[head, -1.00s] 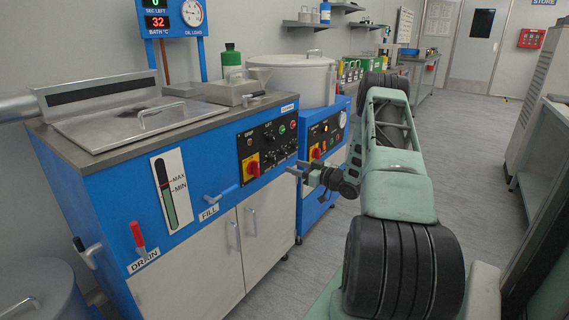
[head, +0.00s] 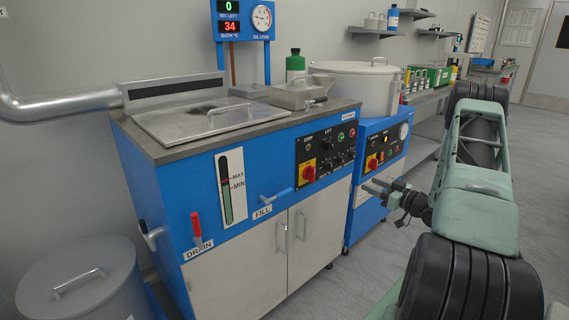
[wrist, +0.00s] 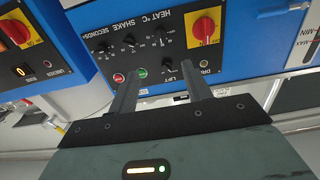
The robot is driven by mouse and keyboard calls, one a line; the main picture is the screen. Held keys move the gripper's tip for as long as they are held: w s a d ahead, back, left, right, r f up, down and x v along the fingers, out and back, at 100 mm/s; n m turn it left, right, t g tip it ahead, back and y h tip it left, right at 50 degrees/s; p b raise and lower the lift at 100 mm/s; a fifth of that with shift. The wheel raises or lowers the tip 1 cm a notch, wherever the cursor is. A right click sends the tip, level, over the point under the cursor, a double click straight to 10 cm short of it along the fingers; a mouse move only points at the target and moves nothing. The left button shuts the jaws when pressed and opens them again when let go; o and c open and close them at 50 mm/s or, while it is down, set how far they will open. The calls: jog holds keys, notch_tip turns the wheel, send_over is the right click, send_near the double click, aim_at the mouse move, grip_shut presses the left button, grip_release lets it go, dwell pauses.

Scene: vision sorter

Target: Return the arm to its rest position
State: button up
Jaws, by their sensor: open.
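My arm, pale green with black joints, is bent on the right of the head view. My gripper (head: 378,188) is in front of the blue machines, near the gap between them. In the wrist view my gripper (wrist: 160,92) shows two dark fingers spread apart with nothing between them. Beyond the fingers is the control panel (wrist: 150,50) of the blue machine, upside down in that view, with knobs, red and green buttons and a red-yellow switch. The fingers appear apart from the panel, though the exact distance is hard to tell.
The blue machine (head: 245,185) with a closed metal lid (head: 215,118) stands at left, its drain and fill handles sticking out. A smaller blue machine carries a large lidded pot (head: 350,88). A grey drum (head: 80,280) is at lower left. Floor (head: 350,280) beside the machines is clear.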

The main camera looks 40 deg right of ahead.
jog(key=w+a+r+g+h, duration=0.1)
jog(key=w+a+r+g, duration=0.2)
jog(key=w+a, duration=0.4)
jog(key=w+a+r+g+h, duration=0.1)
jog(key=w+a+r+g, duration=0.25)
jog(key=w+a, duration=0.4)
jog(key=s+a+r+g, duration=0.2)
jog(key=s+a, duration=0.1)
jog(key=a, duration=0.5)
jog(key=s+a+r+g, duration=0.1)
jog(key=s+a+g, duration=0.15)
jog(key=a, duration=0.45)
jog(key=s+a+r+n+g+y, duration=0.15)
jog(key=s+a+n+g, duration=0.25)
jog(key=s+a, duration=1.1)
jog(key=s+a+r+n+g+y, duration=0.1)
jog(key=s+a+r+n+g, duration=0.15)
jog(key=s+a, duration=1.2)
notch_tip(320, 180, up, 18)
jog(key=w+a+p, duration=0.2)
jog(key=a+p, duration=0.1)
jog(key=p, duration=1.5)
jog(key=shift+n, duration=0.35)
jog(key=shift+g+h, duration=0.25)
